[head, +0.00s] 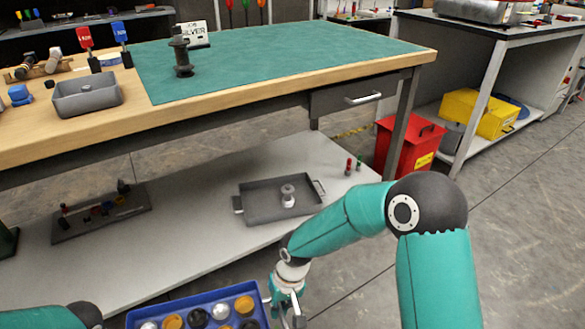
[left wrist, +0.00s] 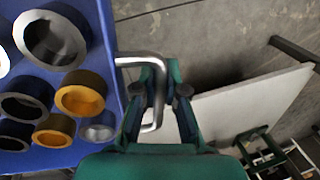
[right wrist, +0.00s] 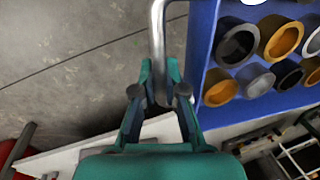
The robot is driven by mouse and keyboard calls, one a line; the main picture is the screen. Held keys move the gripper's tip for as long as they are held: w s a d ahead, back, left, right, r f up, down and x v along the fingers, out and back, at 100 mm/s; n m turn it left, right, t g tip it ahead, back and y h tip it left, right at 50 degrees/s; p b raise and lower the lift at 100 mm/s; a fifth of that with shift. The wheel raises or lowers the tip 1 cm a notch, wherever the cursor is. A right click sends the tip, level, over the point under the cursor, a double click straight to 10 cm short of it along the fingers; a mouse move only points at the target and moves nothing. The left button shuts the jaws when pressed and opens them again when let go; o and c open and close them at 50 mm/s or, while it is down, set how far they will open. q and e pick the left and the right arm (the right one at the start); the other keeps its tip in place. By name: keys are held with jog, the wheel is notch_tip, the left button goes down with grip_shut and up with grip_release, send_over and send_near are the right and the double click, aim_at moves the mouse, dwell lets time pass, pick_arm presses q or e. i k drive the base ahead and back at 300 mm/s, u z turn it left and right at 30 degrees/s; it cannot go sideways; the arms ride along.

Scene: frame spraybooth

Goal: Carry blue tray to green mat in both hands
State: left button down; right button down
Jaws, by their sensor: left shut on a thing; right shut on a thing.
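The blue tray (head: 180,303) is at the bottom edge of the head view, partly cut off, with several grey, orange and black ring-like parts in it. My right gripper (head: 288,305) is at its right side. In the right wrist view my right gripper (right wrist: 160,95) is shut on the tray's metal handle (right wrist: 158,35). In the left wrist view my left gripper (left wrist: 155,95) is shut on the opposite handle (left wrist: 130,62); in the head view that gripper is out of frame. The green mat (head: 290,60) lies on the wooden workbench, beyond and above the tray.
A grey bin (head: 88,103) sits left of the mat. The bench's lower shelf (head: 200,205) holds a grey tray (head: 262,212). A red bin (head: 405,145) stands beside the bench.

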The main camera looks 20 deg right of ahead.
aim_at(338, 44)
jog(key=u, duration=0.3)
jog(key=i, duration=0.25)
jog(key=z, duration=2.7)
jog(key=i, duration=0.25)
jog(key=z, duration=1.3)
